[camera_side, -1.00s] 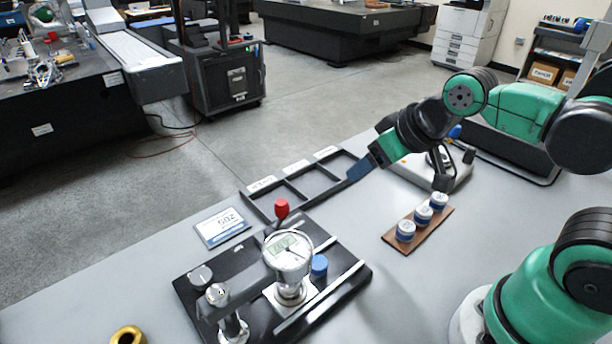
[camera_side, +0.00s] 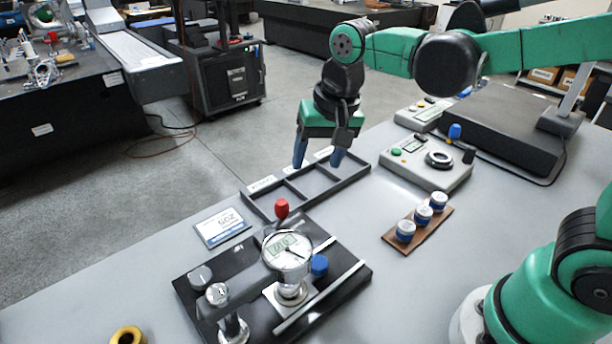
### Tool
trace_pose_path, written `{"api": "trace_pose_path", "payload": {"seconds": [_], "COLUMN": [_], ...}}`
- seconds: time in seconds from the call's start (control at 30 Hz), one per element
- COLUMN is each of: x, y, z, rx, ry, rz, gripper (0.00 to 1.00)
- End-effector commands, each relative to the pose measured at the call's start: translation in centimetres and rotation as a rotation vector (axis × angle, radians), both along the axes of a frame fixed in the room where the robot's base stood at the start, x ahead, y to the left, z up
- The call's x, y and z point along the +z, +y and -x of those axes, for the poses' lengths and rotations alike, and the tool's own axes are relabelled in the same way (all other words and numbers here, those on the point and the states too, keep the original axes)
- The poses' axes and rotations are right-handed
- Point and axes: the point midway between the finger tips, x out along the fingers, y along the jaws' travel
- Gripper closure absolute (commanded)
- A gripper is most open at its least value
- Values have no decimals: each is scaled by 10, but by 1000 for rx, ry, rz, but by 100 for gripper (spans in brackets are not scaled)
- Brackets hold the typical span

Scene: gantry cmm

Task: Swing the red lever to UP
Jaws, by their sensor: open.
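The red lever (camera_side: 282,208) has a red knob and stands at the back of a black gauge stand (camera_side: 345,262), behind the round dial gauge (camera_side: 287,252). Its lower shaft is partly hidden by the gauge, and I cannot read an UP mark. My gripper (camera_side: 318,165) is open and empty, with two blue fingertips pointing down. It appears above the black sorting tray (camera_side: 344,184), up and to the right of the red knob in the picture, and apart from it.
A blue knob (camera_side: 319,265) sits right of the gauge. A label card (camera_side: 222,228) lies left of the lever. White-and-blue pots (camera_side: 405,231) stand on a brown board at right. A grey control box (camera_side: 428,162) is behind them. A brass ring (camera_side: 128,336) lies at front left.

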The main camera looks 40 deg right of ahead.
Motion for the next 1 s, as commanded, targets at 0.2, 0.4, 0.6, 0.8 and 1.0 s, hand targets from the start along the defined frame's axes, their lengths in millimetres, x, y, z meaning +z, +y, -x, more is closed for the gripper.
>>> {"api": "trace_pose_path", "payload": {"seconds": [0.2, 0.4, 0.6, 0.8, 1.0], "x": [-25, -39, -59, -85, -96], "y": [32, 45, 46, 45, 45], "z": [-29, -36, -37, -37, -37], "rx": [-218, -317, -329, -328, -327], "ry": [184, 253, 259, 257, 256], "rz": [-15, -4, -2, -3, -3], "gripper": [38, 38, 38, 38, 38]}}
